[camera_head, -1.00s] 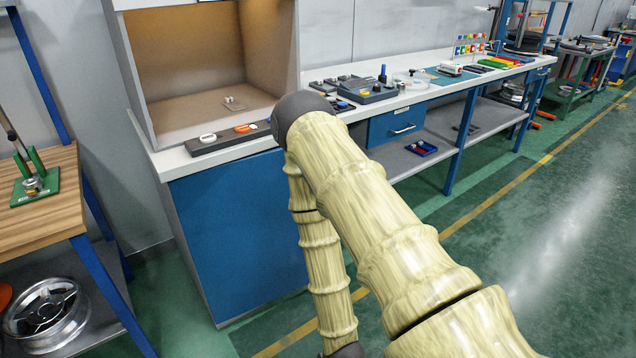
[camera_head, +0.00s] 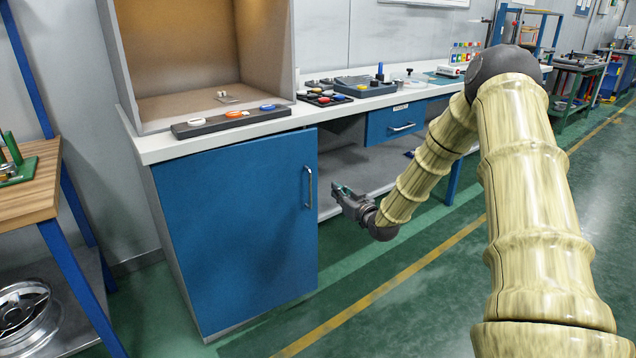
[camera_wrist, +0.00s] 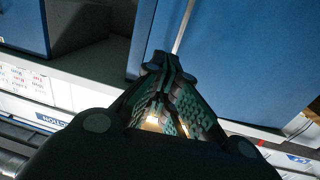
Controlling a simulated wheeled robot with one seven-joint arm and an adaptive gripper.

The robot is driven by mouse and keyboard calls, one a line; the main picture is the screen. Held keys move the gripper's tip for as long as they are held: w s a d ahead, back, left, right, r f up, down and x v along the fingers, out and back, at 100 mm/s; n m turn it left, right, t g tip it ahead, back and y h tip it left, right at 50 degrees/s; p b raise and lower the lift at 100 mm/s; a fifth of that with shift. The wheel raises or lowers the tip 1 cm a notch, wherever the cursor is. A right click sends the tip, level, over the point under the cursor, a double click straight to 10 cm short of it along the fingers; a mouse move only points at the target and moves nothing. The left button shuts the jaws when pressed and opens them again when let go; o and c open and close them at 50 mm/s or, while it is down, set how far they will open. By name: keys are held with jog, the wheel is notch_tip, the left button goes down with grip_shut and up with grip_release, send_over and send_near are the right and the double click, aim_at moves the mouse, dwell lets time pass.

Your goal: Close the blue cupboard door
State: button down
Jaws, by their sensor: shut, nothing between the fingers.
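The blue cupboard door (camera_head: 235,225) is under the left part of the workbench, with an upright metal handle (camera_head: 308,187) near its right edge. It looks nearly in line with the bench front; I cannot tell whether a small gap is open. My gripper (camera_head: 338,188) is just right of the door's handle edge at about handle height, and looks apart from the handle. In the wrist view, my gripper's fingers (camera_wrist: 169,62) are together and empty, beside the door's blue panel (camera_wrist: 245,60). A thin pale bar (camera_wrist: 183,25) shows beyond the fingertips.
The white worktop (camera_head: 225,138) carries a dark tray (camera_head: 230,122) and an open brown box (camera_head: 180,55). A blue drawer (camera_head: 395,120) and a grey shelf (camera_head: 370,160) are to the right. A wooden table (camera_head: 30,190) stands left. Green floor in front is clear.

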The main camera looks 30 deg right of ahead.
jog(key=b, duration=0.3)
send_near(313, 169)
jog(key=w, duration=0.7)
jog(key=shift+d+f, duration=0.1)
jog(key=shift+f, duration=0.1)
jog(key=shift+w, duration=0.1)
